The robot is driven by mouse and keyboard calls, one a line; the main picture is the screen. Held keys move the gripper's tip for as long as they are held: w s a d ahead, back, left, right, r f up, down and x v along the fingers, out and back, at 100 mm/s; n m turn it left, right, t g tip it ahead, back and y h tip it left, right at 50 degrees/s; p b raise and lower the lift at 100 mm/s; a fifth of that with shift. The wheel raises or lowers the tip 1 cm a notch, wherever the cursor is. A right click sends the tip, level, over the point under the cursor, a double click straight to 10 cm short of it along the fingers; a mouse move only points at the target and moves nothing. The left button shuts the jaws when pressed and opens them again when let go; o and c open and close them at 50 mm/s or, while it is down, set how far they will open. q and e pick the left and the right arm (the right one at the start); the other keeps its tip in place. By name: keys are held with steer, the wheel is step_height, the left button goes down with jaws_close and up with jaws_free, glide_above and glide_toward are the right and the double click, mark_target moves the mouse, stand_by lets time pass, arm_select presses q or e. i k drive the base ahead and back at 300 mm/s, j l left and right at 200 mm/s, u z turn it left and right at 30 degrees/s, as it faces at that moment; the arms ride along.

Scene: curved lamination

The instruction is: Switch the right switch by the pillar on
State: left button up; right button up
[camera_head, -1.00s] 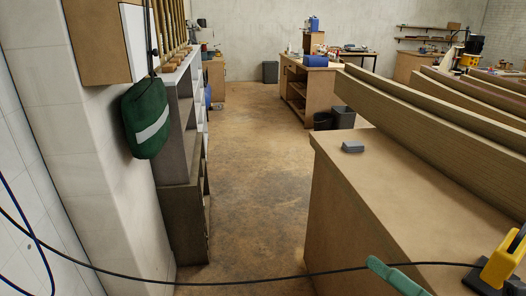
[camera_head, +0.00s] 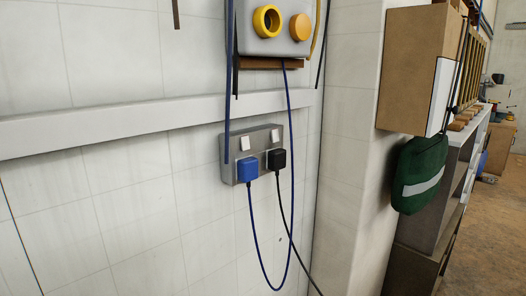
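A grey double socket plate (camera_head: 229,158) is fixed to the white tiled wall, left of the pillar (camera_head: 350,130). It has two white rocker switches along its top: the left switch (camera_head: 245,143) and the right switch (camera_head: 275,135). A blue plug (camera_head: 247,170) sits under the left switch and a black plug (camera_head: 277,160) under the right one. The on or off position of the switches is too small to tell. Neither of my grippers shows in the head view.
A grey box (camera_head: 270,40) with yellow round fittings is mounted above the sockets. A blue cable (camera_head: 260,250) loops below them. A pale rail (camera_head: 110,118) crosses the wall.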

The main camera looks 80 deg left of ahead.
mark_target(274, 133)
steer(key=i+u, duration=0.1)
steer(key=u, duration=0.35)
steer(key=i+l+u, duration=0.1)
steer(key=u, duration=0.3)
steer(key=i+l+u, duration=0.1)
steer(key=u, duration=0.35)
steer(key=i+l+u, duration=0.1)
steer(key=u, duration=0.3)
steer(key=l+u, duration=0.2)
steer(key=u, duration=0.25)
steer(key=l+u, duration=0.2)
steer(key=u, duration=0.25)
steer(key=i, duration=0.05)
